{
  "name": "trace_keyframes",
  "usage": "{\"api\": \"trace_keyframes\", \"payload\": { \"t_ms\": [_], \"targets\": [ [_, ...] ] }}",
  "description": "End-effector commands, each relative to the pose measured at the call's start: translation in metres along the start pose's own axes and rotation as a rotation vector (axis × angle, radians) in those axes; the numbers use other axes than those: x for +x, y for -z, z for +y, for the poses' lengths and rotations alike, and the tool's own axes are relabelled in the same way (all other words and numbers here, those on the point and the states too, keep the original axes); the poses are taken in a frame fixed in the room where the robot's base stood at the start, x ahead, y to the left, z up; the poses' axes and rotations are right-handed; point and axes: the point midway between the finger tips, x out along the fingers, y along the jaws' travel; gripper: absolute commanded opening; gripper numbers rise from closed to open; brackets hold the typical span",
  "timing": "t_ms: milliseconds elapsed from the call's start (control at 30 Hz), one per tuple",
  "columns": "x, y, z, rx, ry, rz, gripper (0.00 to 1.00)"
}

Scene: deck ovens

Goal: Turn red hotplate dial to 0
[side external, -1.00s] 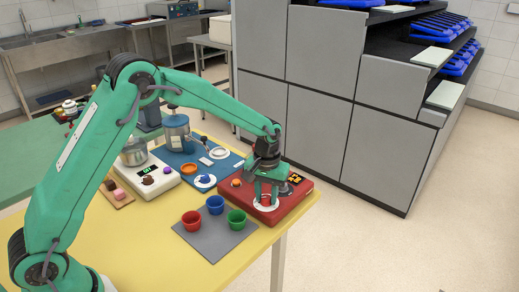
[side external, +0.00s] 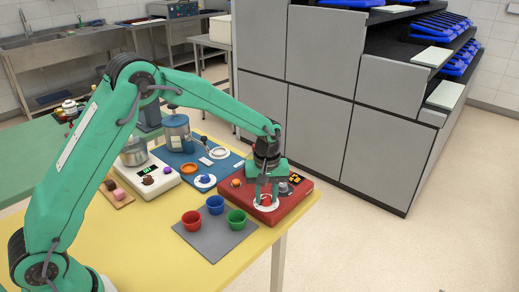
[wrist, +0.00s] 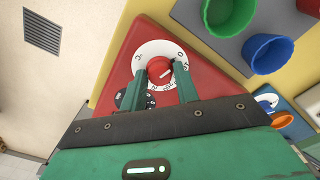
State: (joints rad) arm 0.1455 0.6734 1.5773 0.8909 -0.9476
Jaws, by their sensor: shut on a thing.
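The red hotplate (side external: 289,208) sits at the right end of the yellow table. Its red dial (wrist: 159,69) is ringed by a white scale (wrist: 150,49) with black marks; a 0 is readable at the scale's right side in the wrist view. A short white pointer line shows on the dial, but its exact reading is hard to tell. My gripper (wrist: 161,74) points down over the dial, with one finger on each side, shut on it. In the side view the dial (side external: 266,199) shows partly between the fingers.
Red (side external: 192,220), blue (side external: 215,204) and green (side external: 236,219) cups stand on a grey mat (side external: 206,247) left of the hotplate. A white scale (side external: 163,187) stands farther left.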

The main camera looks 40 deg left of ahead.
Motion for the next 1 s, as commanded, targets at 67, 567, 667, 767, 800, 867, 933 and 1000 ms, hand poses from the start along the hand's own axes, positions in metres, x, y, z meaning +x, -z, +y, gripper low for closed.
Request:
{"api": "trace_keyframes", "payload": {
  "t_ms": [67, 567, 667, 767, 800, 867, 933, 1000],
  "targets": [
    [-0.001, 0.000, 0.000, 0.000, 0.000, 0.000, 0.08],
    [-0.001, 0.000, 0.000, 0.001, 0.000, 0.000, 0.52],
    [-0.003, 0.000, 0.000, 0.002, -0.001, 0.001, 0.52],
    [-0.009, 0.000, 0.001, 0.002, -0.002, 0.001, 0.52],
    [-0.013, 0.000, 0.001, 0.002, -0.002, 0.001, 0.52],
    [-0.019, 0.000, 0.000, 0.001, -0.002, 0.002, 0.52],
    [-0.028, 0.000, 0.000, 0.001, -0.003, 0.002, 0.52],
    [-0.037, 0.001, 0.001, 0.001, -0.003, 0.002, 0.52]
  ]
}}
